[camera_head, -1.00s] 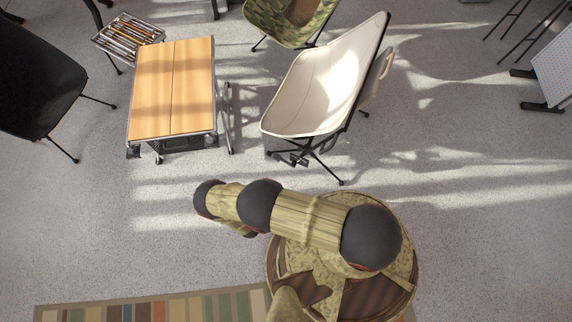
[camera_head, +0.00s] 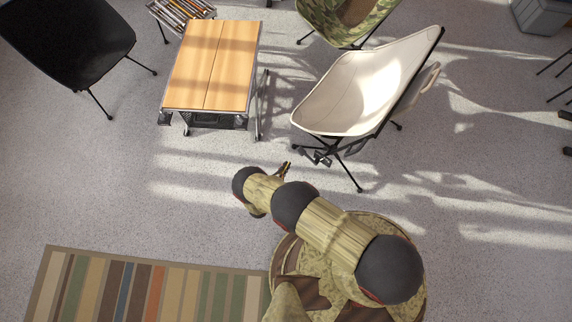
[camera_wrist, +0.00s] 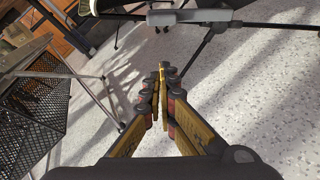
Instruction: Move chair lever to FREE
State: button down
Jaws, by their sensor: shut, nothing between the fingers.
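The white chair (camera_head: 355,88) stands on thin black legs at the upper right of the head view. A grey lever-like part (camera_head: 318,156) sits low under the front of its seat. In the wrist view a grey bar (camera_wrist: 190,16) on the black chair frame lies at the top, ahead of my fingers. I cannot read any FREE marking. My gripper (camera_wrist: 163,75) is shut and empty, its fingertips together and apart from the chair frame. In the head view my gripper (camera_head: 285,168) is small, in front of the chair and to the left of its legs.
A wooden folding table (camera_head: 212,65) stands left of the chair. A black chair (camera_head: 70,40) and a camouflage chair (camera_head: 350,18) stand farther out. A black mesh rack (camera_wrist: 35,110) is at left in the wrist view. A striped rug (camera_head: 150,285) lies at lower left.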

jog(key=w+d+r+b, duration=0.1)
jog(key=w+d, duration=0.3)
jog(key=w, duration=0.1)
jog(key=shift+d+r+b, duration=0.2)
jog(key=shift+d+b, duration=0.05)
jog(key=shift+b, duration=0.1)
dwell(0.3)
